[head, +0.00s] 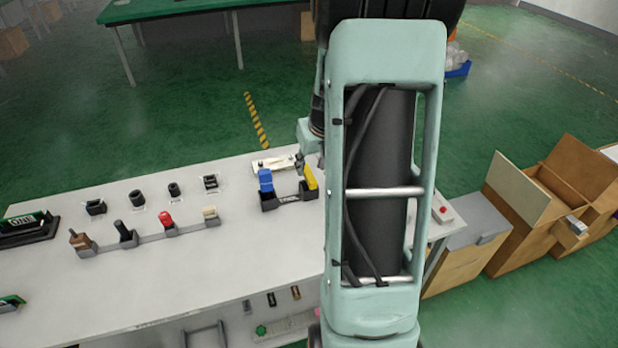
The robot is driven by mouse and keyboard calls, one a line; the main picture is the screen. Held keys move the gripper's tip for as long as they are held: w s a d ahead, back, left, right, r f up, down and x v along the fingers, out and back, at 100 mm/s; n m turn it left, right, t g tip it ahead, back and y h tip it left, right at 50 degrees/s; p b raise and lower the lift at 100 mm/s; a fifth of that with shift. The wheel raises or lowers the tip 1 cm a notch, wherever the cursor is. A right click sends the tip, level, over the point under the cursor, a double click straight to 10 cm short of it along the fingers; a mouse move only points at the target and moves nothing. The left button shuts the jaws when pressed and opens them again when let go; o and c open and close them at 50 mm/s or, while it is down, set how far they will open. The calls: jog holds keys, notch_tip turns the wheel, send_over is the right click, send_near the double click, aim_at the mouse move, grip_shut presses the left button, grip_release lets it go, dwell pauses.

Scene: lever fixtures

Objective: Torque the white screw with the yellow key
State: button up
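The yellow key (311,177) stands upright at the right side of a black holder (286,203) near the far right part of the white table. A blue key (265,180) stands at the holder's left side. My gripper (300,161) is only partly visible as a small dark shape just behind the yellow key, with my arm hiding much of that area. Whether its fingers are open or touch the key cannot be made out. A white plate-like fixture (270,163) lies behind the holder. The white screw cannot be clearly picked out.
A row of fixtures with brown, black, red (167,222) and cream tops stands on the table's left half, with several black sockets (137,198) behind. Wooden boxes (560,190) stand right of the table. The table's front middle (200,275) is clear.

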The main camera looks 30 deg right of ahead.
aim_at(309, 173)
jog(key=shift+p+x, duration=0.3)
jog(key=shift+x, duration=3.15)
grip_shut()
